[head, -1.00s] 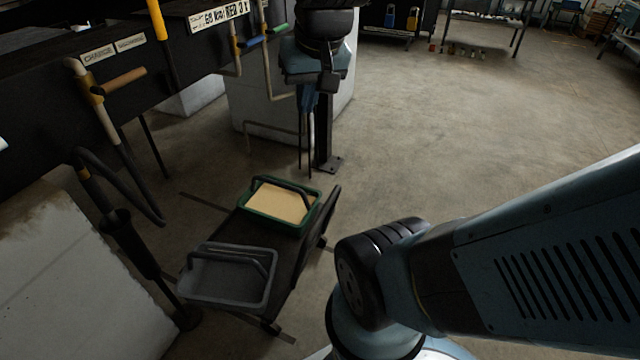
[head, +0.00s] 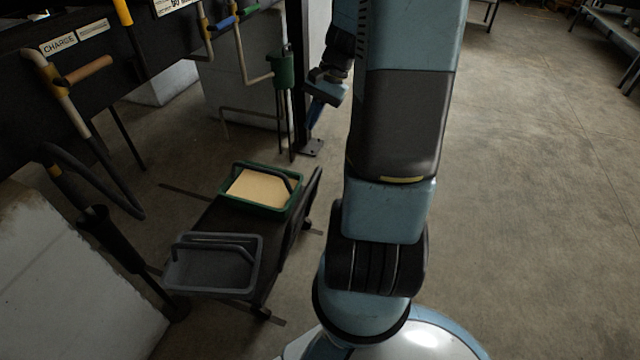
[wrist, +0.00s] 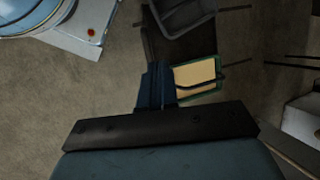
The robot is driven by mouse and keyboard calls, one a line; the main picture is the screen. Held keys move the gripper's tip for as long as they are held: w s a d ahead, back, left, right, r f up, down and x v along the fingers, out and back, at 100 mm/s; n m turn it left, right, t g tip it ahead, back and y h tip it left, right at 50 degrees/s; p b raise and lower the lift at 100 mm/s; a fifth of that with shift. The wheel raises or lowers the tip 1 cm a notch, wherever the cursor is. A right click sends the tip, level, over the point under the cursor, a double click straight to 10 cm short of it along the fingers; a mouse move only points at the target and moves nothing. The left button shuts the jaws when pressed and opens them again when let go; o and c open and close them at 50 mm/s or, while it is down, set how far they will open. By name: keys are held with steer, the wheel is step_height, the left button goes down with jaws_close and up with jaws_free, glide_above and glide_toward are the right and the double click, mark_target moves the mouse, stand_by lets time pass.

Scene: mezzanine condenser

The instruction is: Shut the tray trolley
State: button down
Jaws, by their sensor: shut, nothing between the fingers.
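The tray trolley (head: 205,217) is a low dark cart at the lower left of the head view, standing on thin floor rails. It carries a green tray (head: 291,207) with yellowish contents at its far end and a grey tray (head: 257,266) at its near end. Both trays have dark handles. A dark upright panel (head: 311,199) runs along its right side. My gripper (head: 316,115) is beyond and above the trolley, apart from it, pointing down. In the wrist view my gripper (wrist: 157,88) is shut and empty, overlapping the green tray (wrist: 219,72) in the picture.
A black bench with a CHARGE label (head: 75,36), pipes and valve handles stands at the left. A pale block (head: 60,265) is at lower left. A dark post (head: 299,90) stands behind the trolley. Open concrete floor (head: 540,200) lies to the right.

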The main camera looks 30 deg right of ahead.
steer(key=s+d+f+m+t+y, duration=0.15)
steer(key=d+f+m+t, duration=0.35)
steer(key=f, duration=0.6)
steer(key=s+d+f+m+t+y, duration=0.1)
steer(key=d+f+m+t+y, duration=0.15)
steer(key=d+f+m, duration=0.55)
steer(key=s+d+f+m+t+y, duration=0.15)
steer(key=f+m+t, duration=0.35)
steer(key=f, duration=0.8)
steer(key=f+x, duration=0.1)
steer(key=x, duration=1.2)
steer(key=shift+d+h, duration=0.3)
steer(key=shift+h, duration=0.15)
steer(key=shift+w+g, duration=0.1)
steer(key=shift+g, duration=0.15)
